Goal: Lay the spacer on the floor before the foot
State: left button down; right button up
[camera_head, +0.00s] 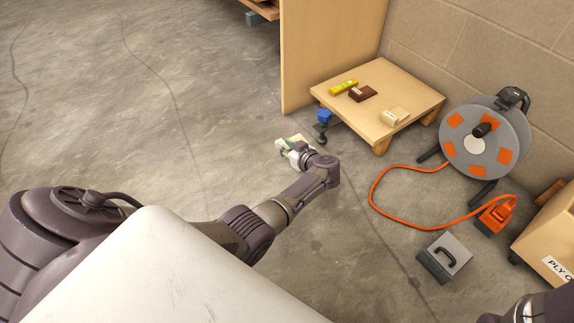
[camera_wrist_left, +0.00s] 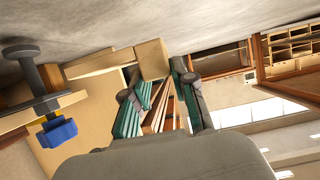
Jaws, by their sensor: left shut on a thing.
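The spacer looks like a small tan wooden block (camera_head: 284,145), and it also shows in the wrist view (camera_wrist_left: 152,58). My left gripper (camera_head: 291,148) is shut on it, with a finger on each side in the wrist view. It holds the block low over the concrete floor; I cannot tell whether the block touches the floor. Just right of the gripper, a clamp with a blue knob (camera_head: 324,117) hangs at the edge of the low wooden platform, its dark round foot (camera_head: 320,138) close to the floor. The clamp also shows in the wrist view (camera_wrist_left: 58,131). My right gripper is not in view.
On the platform (camera_head: 395,82) lie a yellow item (camera_head: 344,88), a brown block (camera_head: 362,94) and a cream block (camera_head: 395,116). A tall panel (camera_head: 325,50) stands behind. A cable reel (camera_head: 475,145), orange cable (camera_head: 372,195) and grey case (camera_head: 444,257) occupy the right. Floor leftward is clear.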

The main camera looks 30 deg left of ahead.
aim_at(286, 166)
pick_arm(q)
notch_tip(286, 166, down, 6)
jog(key=b, duration=0.4)
jog(key=shift+f+b, duration=0.1)
jog(key=shift+b, duration=0.25)
jog(key=c, duration=0.9)
grip_release()
jog(key=shift+c, duration=0.2)
